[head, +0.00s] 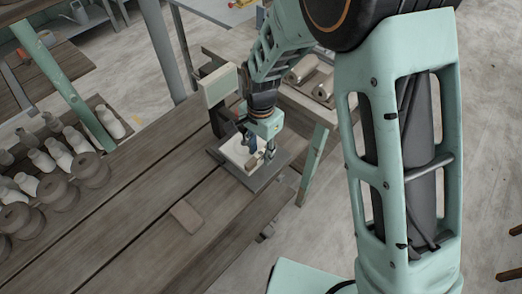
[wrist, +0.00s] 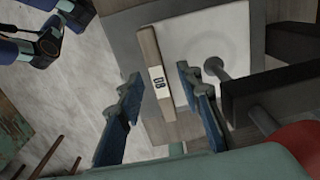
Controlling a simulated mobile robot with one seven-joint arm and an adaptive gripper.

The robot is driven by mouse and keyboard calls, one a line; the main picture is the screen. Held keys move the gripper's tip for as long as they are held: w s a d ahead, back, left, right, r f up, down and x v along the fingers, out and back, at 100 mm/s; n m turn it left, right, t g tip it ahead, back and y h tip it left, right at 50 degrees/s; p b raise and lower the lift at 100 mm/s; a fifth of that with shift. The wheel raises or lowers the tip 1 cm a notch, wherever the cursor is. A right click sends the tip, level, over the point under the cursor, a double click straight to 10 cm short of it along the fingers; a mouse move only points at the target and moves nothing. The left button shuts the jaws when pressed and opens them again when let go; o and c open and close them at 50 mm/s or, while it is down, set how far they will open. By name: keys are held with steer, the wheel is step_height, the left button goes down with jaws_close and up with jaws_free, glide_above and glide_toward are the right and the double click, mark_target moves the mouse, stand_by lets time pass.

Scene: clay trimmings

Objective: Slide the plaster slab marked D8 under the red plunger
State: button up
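The plaster slab (wrist: 192,30) is pale, with a wooden strip (wrist: 152,62) along one edge bearing a white D8 label. In the head view the pale slab (head: 234,150) lies on a dark base plate (head: 262,184) at the table's end. My gripper (wrist: 158,80) is open, its fingers on either side of the labelled strip, with visible gaps. It also shows over the slab in the head view (head: 262,150). A grey rod with a round end (wrist: 213,66) stands over the slab's right part. A red rounded part (wrist: 303,142), possibly the plunger's, shows at lower right, mostly cut off.
A dark bracket (wrist: 262,92) stands close right of my fingers. A dark post with a pale panel (head: 220,86) rises behind the base plate. A small brown block (head: 185,216) lies on the table (head: 130,225). Several pale bottles (head: 58,150) and brown pots stand at left.

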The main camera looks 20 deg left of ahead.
steer(key=shift+w+a+r, duration=0.1)
steer(key=shift+a, duration=0.15)
step_height(320, 180, up, 12)
steer(key=shift+d, duration=0.3)
